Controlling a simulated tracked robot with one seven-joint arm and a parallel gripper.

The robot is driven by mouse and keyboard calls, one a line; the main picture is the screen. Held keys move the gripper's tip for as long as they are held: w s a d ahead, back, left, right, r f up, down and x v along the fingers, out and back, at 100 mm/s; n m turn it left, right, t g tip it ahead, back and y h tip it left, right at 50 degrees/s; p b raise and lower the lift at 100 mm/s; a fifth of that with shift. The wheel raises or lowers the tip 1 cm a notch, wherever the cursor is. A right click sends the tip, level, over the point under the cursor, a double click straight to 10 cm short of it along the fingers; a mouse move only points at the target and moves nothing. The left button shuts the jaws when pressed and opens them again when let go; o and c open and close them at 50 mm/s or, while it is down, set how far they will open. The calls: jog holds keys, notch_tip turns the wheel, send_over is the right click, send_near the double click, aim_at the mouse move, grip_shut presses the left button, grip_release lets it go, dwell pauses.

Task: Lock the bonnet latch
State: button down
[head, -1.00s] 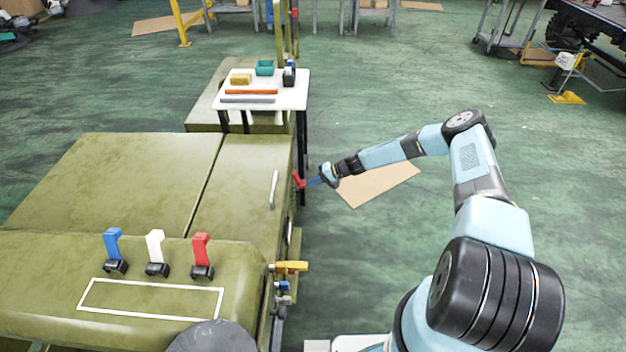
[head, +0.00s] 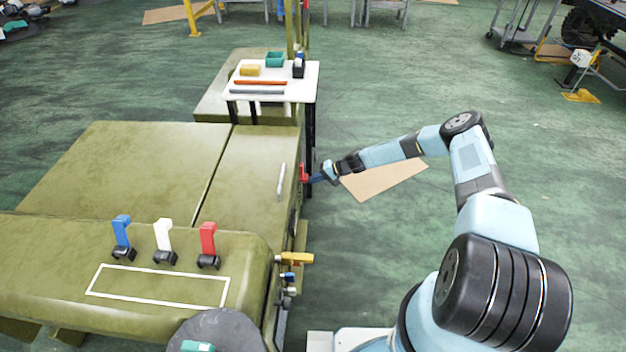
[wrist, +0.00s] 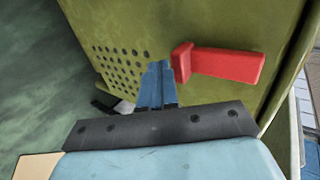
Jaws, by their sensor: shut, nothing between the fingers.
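The bonnet latch's red handle (head: 304,173) is on the right side face of the olive chassis, below the bonnet's edge. In the wrist view the red handle (wrist: 228,64) lies nearly level across the picture, with a thicker block at its left end. My gripper (head: 316,178) is just right of the handle in the head view. In the wrist view its blue fingers (wrist: 160,68) are together, with nothing between them. Their tips are close beside the handle's thick end; I cannot tell whether they touch. The latch's mount is not clearly visible.
Blue (head: 122,231), white (head: 162,235) and red (head: 208,239) levers stand on the near chassis panel. A yellow-handled fitting (head: 294,258) sticks out from the side. A white table (head: 307,82) with small items stands behind. The floor to the right is open around a cardboard sheet (head: 390,178).

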jog(key=d, duration=1.4)
jog(key=shift+s, duration=0.25)
